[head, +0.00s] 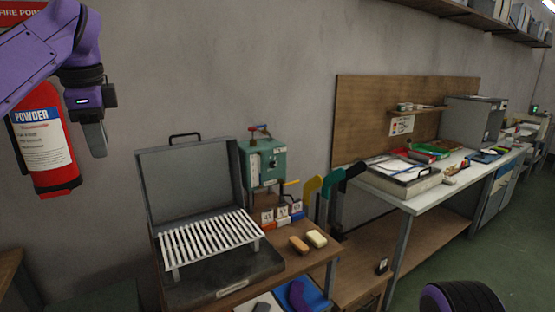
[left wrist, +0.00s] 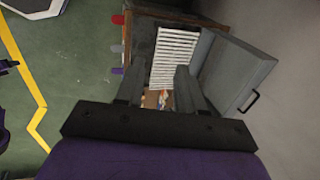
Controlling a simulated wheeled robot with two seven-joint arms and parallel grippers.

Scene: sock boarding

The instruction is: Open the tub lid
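The grey tub (head: 222,288) stands on the wooden bench at lower centre in the head view. Its lid (head: 188,185) stands raised, nearly upright, at the back against the wall side, with a dark handle (head: 185,136) on its top edge. A white slatted rack (head: 210,240) is over the tub's opening. My left gripper (head: 96,140) hangs up and left of the lid, apart from it. In the left wrist view its two fingers (left wrist: 160,72) are spread with nothing held between them; the lid (left wrist: 238,72) and rack (left wrist: 175,55) lie beyond. My right gripper is not in view.
A red fire extinguisher (head: 45,145) hangs on the wall beside my left gripper. A green machine (head: 264,163) stands right of the lid. Two small blocks (head: 308,241) and coloured paddle shapes are on the bench's right. A long white worktable (head: 440,190) is farther right.

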